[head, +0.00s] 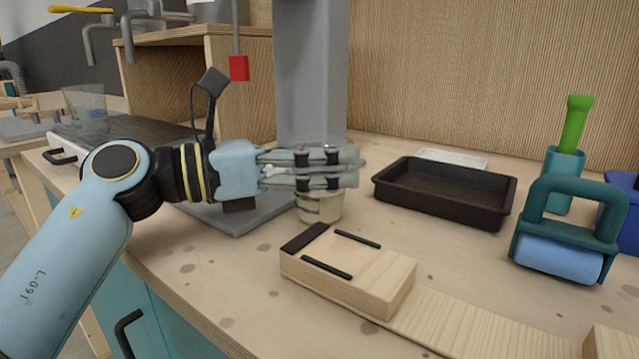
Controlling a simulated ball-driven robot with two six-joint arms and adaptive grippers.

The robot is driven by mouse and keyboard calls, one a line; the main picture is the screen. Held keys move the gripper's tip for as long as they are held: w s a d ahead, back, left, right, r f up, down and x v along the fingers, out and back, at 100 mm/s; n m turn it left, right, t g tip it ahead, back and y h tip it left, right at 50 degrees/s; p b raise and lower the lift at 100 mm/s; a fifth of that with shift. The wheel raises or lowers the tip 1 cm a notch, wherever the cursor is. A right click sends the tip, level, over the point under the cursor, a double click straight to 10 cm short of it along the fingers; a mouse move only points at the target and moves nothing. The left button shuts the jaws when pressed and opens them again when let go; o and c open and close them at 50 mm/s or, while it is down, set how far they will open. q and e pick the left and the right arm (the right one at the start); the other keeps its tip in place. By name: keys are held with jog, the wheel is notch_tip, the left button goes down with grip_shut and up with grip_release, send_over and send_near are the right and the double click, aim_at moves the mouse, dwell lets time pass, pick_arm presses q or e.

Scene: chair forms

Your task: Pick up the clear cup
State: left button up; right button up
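A clear cup (319,208) stands upright on the wooden worktop near the grey column. Its lower part shows below my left gripper's fingers, and its rim shows just above them. My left gripper (325,168) reaches in level from the left, with its fingers across the cup's middle at the cup's height. The fingers hide the middle of the cup, so I cannot tell whether they touch it or are closed on it. A second clear cup (86,108) stands far back at the left. My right gripper is not in view.
A wooden block with black strips (347,270) lies in front of the cup. A black tray (445,193) is to its right. A teal-handled roller (562,235) and a teal holder with a green handle (567,165) stand at the right. A grey plate (235,215) lies beneath my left gripper.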

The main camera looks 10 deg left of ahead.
pick_arm(q)
jog(key=c, duration=0.7)
jog(key=shift+c, duration=0.2)
